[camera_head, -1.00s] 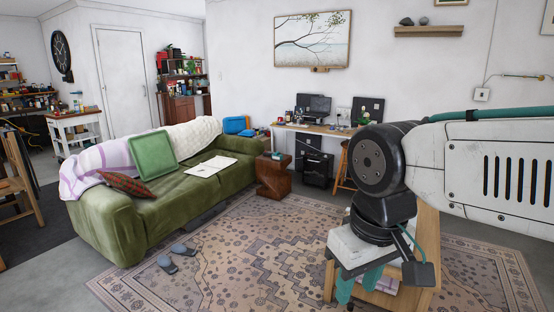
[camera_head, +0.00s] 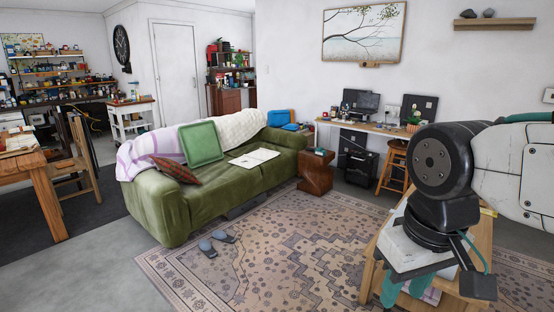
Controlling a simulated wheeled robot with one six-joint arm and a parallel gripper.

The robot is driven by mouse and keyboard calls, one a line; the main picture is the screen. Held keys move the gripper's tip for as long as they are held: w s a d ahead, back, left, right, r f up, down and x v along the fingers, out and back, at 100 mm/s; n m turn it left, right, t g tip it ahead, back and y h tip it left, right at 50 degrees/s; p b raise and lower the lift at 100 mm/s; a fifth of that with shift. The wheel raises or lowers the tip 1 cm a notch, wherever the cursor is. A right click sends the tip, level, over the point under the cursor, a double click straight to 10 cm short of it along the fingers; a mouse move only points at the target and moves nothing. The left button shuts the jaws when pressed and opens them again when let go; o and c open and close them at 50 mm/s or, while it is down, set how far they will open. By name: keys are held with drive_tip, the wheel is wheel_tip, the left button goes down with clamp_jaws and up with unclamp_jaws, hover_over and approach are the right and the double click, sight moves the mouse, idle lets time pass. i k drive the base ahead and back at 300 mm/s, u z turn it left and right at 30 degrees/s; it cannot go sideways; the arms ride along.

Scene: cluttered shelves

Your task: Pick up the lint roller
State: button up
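I cannot make out a lint roller in this view. My gripper (camera_head: 405,291) hangs at the lower right, pointing down, with two teal fingers under a white body. The fingers look apart, with a gap between them and nothing seen held. They appear in front of a low wooden table (camera_head: 482,238), partly hidden by my arm.
Slippers (camera_head: 217,241) lie on the patterned rug (camera_head: 270,240). A wooden table (camera_head: 52,185) stands at left, a desk (camera_head: 372,128) at the back. Grey floor is bare front left.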

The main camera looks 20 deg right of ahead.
sight(320, 151)
drive_tip(key=z, duration=0.1)
drive_tip(key=i, duration=5.05)
drive_tip(key=z, duration=2)
drive_tip(key=i, duration=2.95)
drive_tip(key=u, duration=0.55)
